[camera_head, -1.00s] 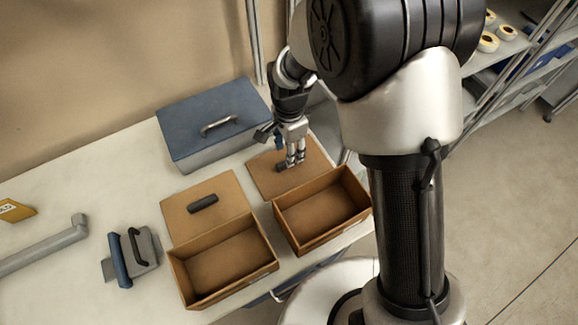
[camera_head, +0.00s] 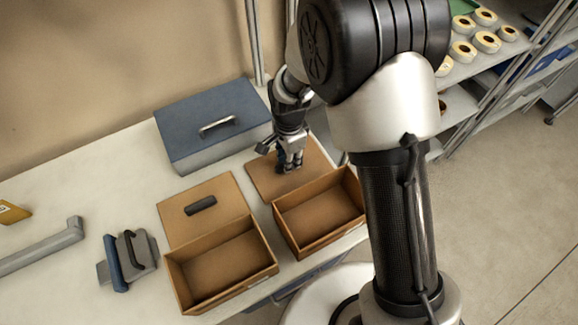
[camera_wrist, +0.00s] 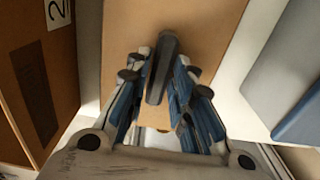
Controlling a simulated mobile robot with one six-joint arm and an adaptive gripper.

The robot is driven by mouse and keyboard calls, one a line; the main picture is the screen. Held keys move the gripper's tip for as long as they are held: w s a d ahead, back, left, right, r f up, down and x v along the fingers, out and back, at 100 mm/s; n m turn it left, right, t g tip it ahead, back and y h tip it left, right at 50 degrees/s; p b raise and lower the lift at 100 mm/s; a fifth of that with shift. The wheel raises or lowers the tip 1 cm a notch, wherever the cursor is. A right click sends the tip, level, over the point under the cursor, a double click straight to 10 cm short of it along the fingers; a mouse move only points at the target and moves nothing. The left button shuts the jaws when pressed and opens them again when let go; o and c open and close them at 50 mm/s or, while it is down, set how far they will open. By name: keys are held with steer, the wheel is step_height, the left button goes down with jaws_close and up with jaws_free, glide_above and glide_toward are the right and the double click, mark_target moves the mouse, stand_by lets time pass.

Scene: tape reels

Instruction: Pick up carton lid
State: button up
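The brown carton lid (camera_head: 312,160) under my gripper lies flat on the table behind the right open carton (camera_head: 322,212). In the wrist view the lid (camera_wrist: 205,30) fills the middle, with its dark bar handle (camera_wrist: 162,68) pointing up the picture. My gripper (camera_head: 289,163) is low over this lid. Its blue-padded fingers stand on both sides of the handle and look apart, with a narrow gap at left; whether the right finger touches is unclear. A second brown lid (camera_head: 228,192) with a dark handle (camera_head: 201,205) lies behind the left open carton (camera_head: 222,268).
A blue-lidded grey box (camera_head: 185,155) stands at the back, left of my gripper. A blue-handled tool (camera_head: 115,263) and a grey bar (camera_head: 40,250) lie at left on the table (camera_head: 60,195). Shelves at right hold several tape reels (camera_head: 487,41).

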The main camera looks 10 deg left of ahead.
jaws_close()
steer(key=shift+r, duration=0.1)
